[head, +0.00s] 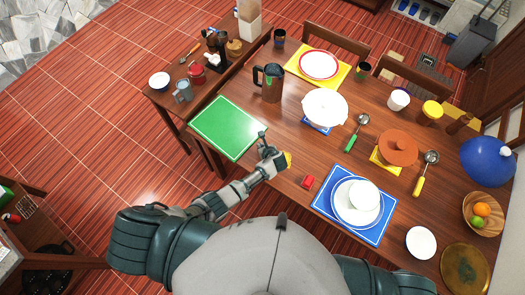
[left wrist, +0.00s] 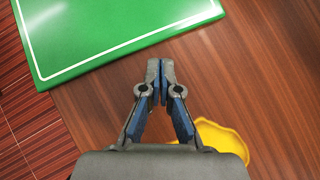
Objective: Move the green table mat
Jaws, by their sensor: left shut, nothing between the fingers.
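The green table mat (head: 228,126) lies flat at the left end of the wooden table, its near-left edge close to the table's edge. It has a thin white border line. My left gripper (head: 264,140) is shut and empty, just right of the mat's right corner. In the left wrist view its fingertips (left wrist: 160,66) meet over bare wood, a little short of the mat's near edge. My right gripper is not in view.
A yellow item (left wrist: 218,138) lies beside my left gripper. A red block (head: 308,182) and a blue mat (head: 322,207) with white dishes lie to the right. A dark pitcher (head: 271,84) stands beyond the mat. A side table (head: 160,98) with cups adjoins on the left.

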